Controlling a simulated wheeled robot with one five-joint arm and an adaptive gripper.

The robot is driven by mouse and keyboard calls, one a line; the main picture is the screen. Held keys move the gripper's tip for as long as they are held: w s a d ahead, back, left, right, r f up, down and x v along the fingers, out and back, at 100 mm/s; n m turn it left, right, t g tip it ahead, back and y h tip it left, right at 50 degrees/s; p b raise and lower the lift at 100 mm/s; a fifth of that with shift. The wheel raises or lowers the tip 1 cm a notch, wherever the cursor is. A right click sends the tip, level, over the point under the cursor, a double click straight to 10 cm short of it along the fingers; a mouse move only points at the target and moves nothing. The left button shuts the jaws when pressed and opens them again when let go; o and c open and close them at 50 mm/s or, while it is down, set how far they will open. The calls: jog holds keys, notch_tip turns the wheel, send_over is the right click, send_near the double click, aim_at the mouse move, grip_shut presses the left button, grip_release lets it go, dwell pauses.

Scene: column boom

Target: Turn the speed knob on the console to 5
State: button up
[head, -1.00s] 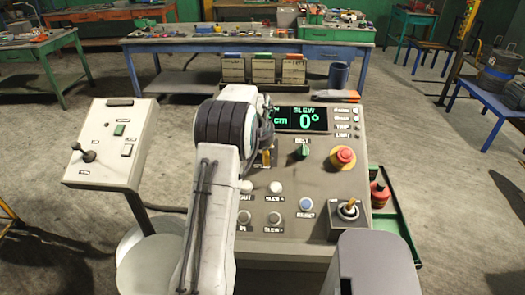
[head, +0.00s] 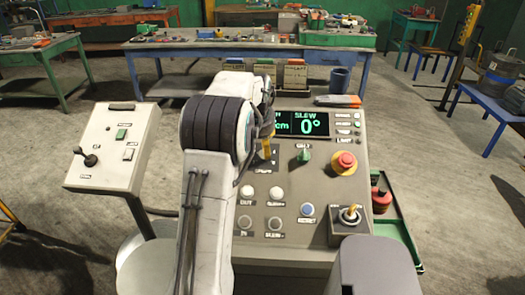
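The console (head: 330,185) stands in front of me with a sloped grey panel. My arm reaches over its left part. My gripper (head: 267,150) points down at the panel, at a spot with small white marks and a blurred label just below. The speed knob appears to be at this spot, but my gripper and arm cover it, so its setting cannot be read. I cannot tell whether the fingers touch it or how far apart they are. A green knob (head: 304,154) sits apart, to the right of my gripper.
A red stop button (head: 345,162) on a yellow base, white buttons (head: 277,194), a blue button (head: 307,210) and a joystick (head: 350,214) share the panel. The display (head: 302,123) reads SLEW 0°. A second control box (head: 115,145) stands at the left.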

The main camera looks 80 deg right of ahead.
jog(key=shift+v, duration=1.95)
jog(key=shift+o, duration=0.3)
